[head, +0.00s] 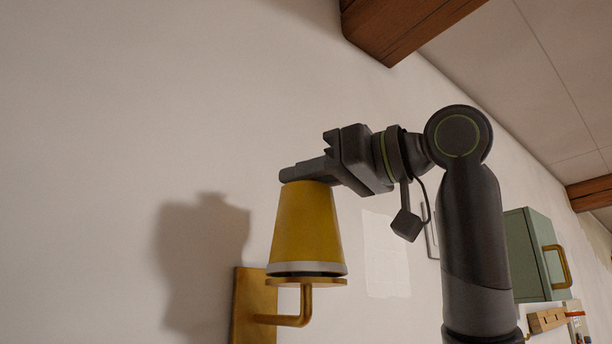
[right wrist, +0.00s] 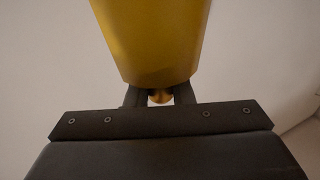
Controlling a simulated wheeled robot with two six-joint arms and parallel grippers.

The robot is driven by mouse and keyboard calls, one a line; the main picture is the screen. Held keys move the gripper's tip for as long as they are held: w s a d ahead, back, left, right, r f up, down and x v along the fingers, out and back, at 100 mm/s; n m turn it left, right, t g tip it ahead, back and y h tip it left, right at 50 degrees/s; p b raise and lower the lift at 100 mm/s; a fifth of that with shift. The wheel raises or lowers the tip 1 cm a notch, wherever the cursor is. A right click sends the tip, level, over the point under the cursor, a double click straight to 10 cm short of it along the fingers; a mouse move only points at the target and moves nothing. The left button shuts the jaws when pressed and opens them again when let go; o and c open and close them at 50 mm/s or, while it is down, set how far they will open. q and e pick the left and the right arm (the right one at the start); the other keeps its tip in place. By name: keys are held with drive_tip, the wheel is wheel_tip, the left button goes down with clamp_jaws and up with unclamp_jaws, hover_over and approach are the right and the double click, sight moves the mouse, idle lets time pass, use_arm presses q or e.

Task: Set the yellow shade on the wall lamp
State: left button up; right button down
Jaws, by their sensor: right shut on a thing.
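The yellow shade (head: 304,228) is upright, narrow end up, with a pale band near its lower rim. It sits at or just above the round brass plate of the wall lamp (head: 296,306); I cannot tell whether they touch. My right gripper (head: 300,174) comes in from the right and is shut at the top of the shade. In the right wrist view the shade (right wrist: 152,40) fills the upper middle, with the fingers (right wrist: 160,96) at its near end and a small brass knob (right wrist: 160,97) between them. My left gripper is not in view.
The pale wall (head: 100,150) is bare to the left, with a shadow on it. A green cabinet (head: 528,255) and a small wooden rack (head: 547,320) are at the right. A wooden beam (head: 400,25) crosses overhead.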

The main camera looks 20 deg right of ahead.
drive_tip(key=shift+f, duration=0.3)
drive_tip(key=c, duration=1.2)
unclamp_jaws()
drive_tip(key=shift+o, duration=0.4)
drive_tip(key=o, duration=0.4)
drive_tip(key=shift+s+d+b, duration=0.4)
drive_tip(key=shift+b, duration=0.05)
drive_tip(key=b+v, duration=0.1)
drive_tip(key=v, duration=0.6)
drive_tip(key=shift+b, duration=0.3)
